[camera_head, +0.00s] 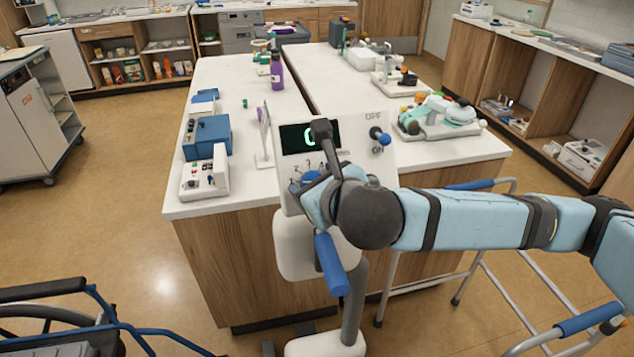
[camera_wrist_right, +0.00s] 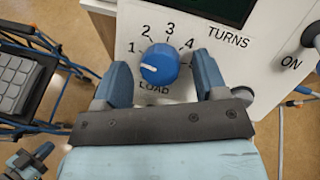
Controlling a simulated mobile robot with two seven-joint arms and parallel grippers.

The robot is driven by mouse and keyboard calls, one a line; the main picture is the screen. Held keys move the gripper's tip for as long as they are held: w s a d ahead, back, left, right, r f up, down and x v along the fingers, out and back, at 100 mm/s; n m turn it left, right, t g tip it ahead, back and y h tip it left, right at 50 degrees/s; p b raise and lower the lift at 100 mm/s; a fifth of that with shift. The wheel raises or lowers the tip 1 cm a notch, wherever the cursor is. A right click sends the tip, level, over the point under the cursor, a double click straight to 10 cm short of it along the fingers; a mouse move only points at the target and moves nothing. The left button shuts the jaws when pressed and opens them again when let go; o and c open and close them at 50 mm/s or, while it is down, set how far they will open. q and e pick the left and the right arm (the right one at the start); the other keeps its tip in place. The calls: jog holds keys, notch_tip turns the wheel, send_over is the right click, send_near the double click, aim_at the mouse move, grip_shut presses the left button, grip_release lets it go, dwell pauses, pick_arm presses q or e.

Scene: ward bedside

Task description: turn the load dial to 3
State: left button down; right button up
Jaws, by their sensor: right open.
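The load dial (camera_wrist_right: 160,63) is a round blue knob on a white panel, with the numbers 1 to 4 arched over it and LOAD printed below. Its white mark points left and slightly down, a little below the 1. My right gripper (camera_wrist_right: 160,80) is open, with one blue finger left of the dial and the other right of it. Gaps show on both sides in the wrist view. In the head view my right gripper (camera_head: 318,192) is at the front of the panel (camera_head: 350,125) and partly covers the dial and its scale.
A dark display (camera_head: 292,138) with a green digit, partly hidden by my wrist, is above the dial. A walker (camera_head: 590,318) stands at lower right, a wheelchair (camera_head: 45,290) at lower left. Floor between wheelchair and counter is clear.

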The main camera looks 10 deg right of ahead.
jog(key=c, duration=0.9)
